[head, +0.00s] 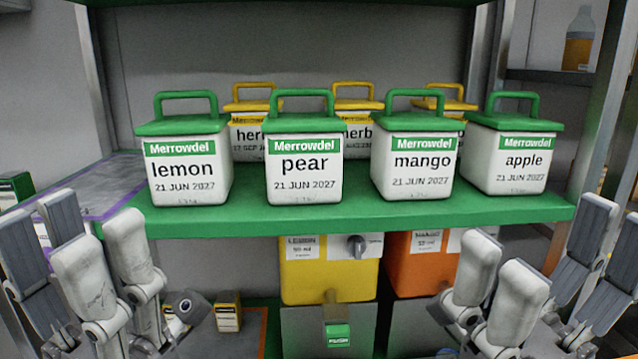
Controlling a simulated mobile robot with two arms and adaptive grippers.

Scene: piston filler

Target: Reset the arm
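My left gripper (76,228) is at the lower left, with its fingers pointing up and spread apart. It is open, with nothing seen between its fingers. My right gripper (556,240) is at the lower right, also with fingers up, spread and empty. Both are in front of the green shelf (360,216), one near each end. Neither visibly holds any tub. My wrists are partly cut off by the lower picture edge.
Green-lidded tubs stand in a row: lemon (188,172), pear (304,170), mango (415,167) and apple (512,161). Yellow-lidded tubs (250,135) stand behind. Below are a yellow dispenser (318,280) and an orange one (418,270). Metal posts (97,90) flank the shelf.

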